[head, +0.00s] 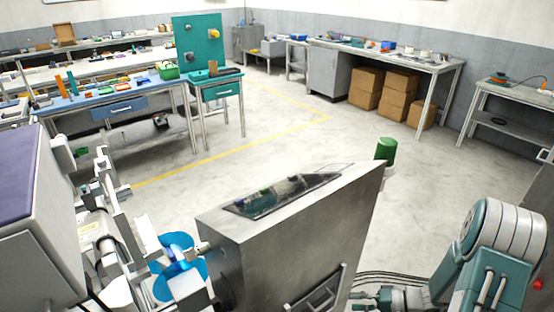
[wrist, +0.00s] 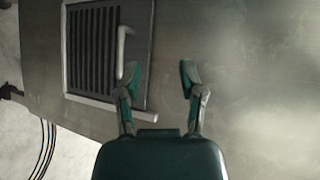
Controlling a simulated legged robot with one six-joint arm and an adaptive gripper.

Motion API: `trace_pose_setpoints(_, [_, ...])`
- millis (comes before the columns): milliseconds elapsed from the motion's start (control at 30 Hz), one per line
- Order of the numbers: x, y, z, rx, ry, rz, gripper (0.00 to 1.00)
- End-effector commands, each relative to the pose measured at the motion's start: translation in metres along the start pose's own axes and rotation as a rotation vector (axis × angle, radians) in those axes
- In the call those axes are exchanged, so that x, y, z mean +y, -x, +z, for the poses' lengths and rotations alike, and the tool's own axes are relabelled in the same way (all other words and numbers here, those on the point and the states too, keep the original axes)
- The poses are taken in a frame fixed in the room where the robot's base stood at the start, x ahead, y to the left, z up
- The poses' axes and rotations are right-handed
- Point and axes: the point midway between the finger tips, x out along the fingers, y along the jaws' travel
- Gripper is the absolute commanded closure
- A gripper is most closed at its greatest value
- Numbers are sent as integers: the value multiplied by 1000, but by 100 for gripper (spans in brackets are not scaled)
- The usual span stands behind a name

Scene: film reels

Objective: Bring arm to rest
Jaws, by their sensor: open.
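My arm shows at the lower right of the head view, its teal and grey links (head: 490,255) folded beside a grey metal cabinet. In the wrist view my gripper (wrist: 190,75) is open, its two teal-tipped fingers apart with nothing between them. The fingers point at the cabinet's flat metal side (wrist: 220,60), just right of a vented panel (wrist: 95,45) with a bar handle (wrist: 124,52). I cannot tell the exact gap to the metal.
The cabinet (head: 290,240) stands close in front, with a dark tray-like panel (head: 285,192) on top and a green cylinder (head: 386,151) at its far corner. Blue reels (head: 180,262) and machinery are at left. Workbenches line the walls. The middle floor (head: 270,140) is clear.

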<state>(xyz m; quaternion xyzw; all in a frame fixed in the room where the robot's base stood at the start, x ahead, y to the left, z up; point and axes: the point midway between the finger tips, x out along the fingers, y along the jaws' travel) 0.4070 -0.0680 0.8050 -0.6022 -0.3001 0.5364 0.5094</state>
Motion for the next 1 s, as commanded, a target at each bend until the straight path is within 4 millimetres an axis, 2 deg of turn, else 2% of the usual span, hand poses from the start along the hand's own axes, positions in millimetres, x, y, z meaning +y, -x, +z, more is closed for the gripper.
trace_pose_setpoints(33, [-17,0,4,-33,19,37,49])
trace_pose_setpoints(100, [-36,1,10,-75,33,93,49])
trace_pose_setpoints(400, [-108,5,46,-199,105,352,49])
trace_pose_setpoints(700, [-164,16,88,-212,203,625,49])
trace_pose_setpoints(1000, [-209,34,129,-113,329,869,49])
